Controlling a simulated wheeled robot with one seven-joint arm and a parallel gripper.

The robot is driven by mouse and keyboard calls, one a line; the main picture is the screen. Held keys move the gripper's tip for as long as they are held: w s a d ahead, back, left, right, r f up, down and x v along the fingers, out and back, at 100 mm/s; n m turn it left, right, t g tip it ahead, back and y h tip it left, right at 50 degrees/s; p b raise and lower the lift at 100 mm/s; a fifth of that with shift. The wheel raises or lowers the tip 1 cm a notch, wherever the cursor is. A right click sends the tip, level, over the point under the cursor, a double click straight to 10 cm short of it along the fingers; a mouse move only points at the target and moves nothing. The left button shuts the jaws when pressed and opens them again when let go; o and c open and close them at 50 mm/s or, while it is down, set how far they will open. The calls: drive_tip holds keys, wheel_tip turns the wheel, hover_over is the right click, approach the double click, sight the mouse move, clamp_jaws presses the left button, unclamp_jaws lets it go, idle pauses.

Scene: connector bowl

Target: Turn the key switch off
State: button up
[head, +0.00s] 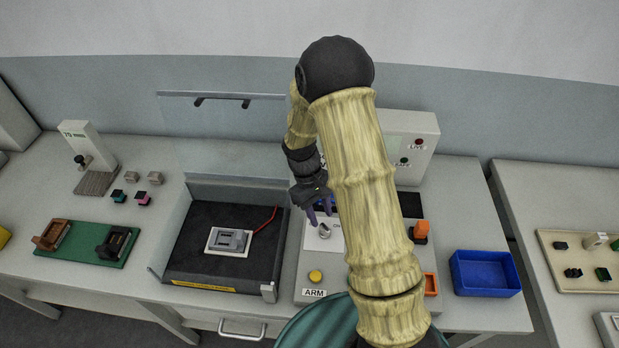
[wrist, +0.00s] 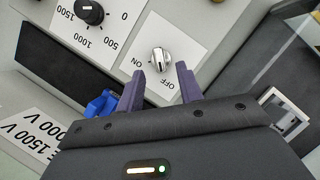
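The key switch (wrist: 160,60) is a silver knob on a white plate, with an ON label to its left and another label partly hidden. It also shows in the head view, on the control panel (head: 324,230). My gripper (wrist: 163,84) is open, its two purple fingers spread and empty. The fingertips are just short of the knob in the wrist view, with the knob lying between and beyond them, and I see no contact. In the head view my gripper (head: 319,212) is above the panel near the switch, and my arm hides much of the panel.
A yellow button (head: 315,276) with an ARM label is at the panel's front. An orange part (head: 420,230) and a blue bin (head: 485,287) are to the right. A box with LIVE and SAFE lamps (head: 424,125) stands behind. A black tray (head: 190,262) is to the left.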

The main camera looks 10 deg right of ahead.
drive_tip(key=b+v, duration=0.1)
drive_tip(key=v, duration=1.2)
drive_tip(key=shift+b, duration=0.3)
drive_tip(key=shift+w+a+r, duration=0.1)
drive_tip(key=shift+a, duration=0.05)
drive_tip(key=s+d+m+t+y, duration=0.1)
drive_tip(key=s+m+t, duration=0.1)
drive_tip(key=s, duration=0.5)
drive_tip(key=s+d+r+m+t+y, duration=0.1)
drive_tip(key=s+d+m+t, duration=0.1)
drive_tip(key=s, duration=0.5)
drive_tip(key=shift+s+d+m+t, duration=0.25)
drive_tip(key=shift+m+t, duration=0.55)
drive_tip(key=shift+t, duration=0.4)
drive_tip(key=shift+r, duration=0.1)
